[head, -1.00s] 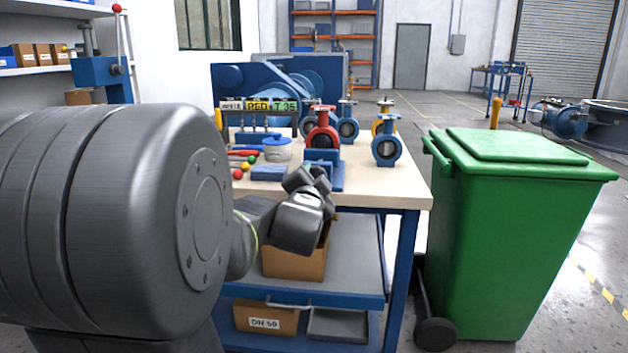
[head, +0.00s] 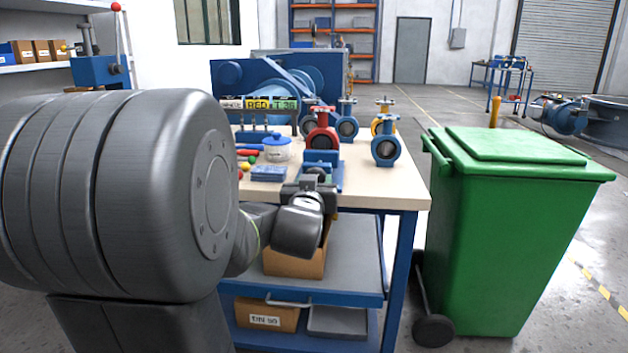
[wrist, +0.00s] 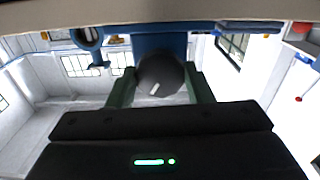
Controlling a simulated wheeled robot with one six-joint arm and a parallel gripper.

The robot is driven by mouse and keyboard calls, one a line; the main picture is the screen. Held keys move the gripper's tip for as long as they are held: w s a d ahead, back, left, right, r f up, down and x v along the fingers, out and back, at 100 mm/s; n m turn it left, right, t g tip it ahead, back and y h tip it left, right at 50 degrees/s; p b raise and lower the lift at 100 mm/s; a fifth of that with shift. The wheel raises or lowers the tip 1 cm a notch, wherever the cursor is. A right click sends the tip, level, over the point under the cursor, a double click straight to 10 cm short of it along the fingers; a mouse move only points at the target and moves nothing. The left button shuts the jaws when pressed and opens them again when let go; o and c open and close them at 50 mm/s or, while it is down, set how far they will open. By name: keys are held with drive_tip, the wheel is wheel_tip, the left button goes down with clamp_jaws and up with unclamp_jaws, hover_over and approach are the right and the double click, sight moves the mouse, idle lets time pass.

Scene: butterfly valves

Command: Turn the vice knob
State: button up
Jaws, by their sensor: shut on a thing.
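The blue vice (head: 322,157) stands at the front of the workbench, with a red butterfly valve (head: 322,134) at it. The dark round vice knob (wrist: 160,74) fills the middle of the wrist view, with a small white mark on its face. It also shows at the vice's front in the head view (head: 316,173). My gripper (wrist: 160,88) has one finger on each side of the knob and is shut on it. In the head view my wrist partly hides the knob and fingers.
Blue valves (head: 386,149) stand on the bench (head: 380,188) to the right of the vice. A blue-lidded pot (head: 276,149) and coloured-handled tools (head: 248,153) lie to its left. A green bin (head: 500,240) stands close to the bench's right side.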

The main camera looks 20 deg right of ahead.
drive_tip(key=shift+n+p, duration=0.35)
drive_tip(key=shift+n, duration=1.35)
drive_tip(key=o, duration=1)
drive_tip(key=p+v, duration=0.3)
drive_tip(key=v, duration=1)
drive_tip(key=shift+s+a, duration=0.15)
drive_tip(key=shift+s, duration=0.25)
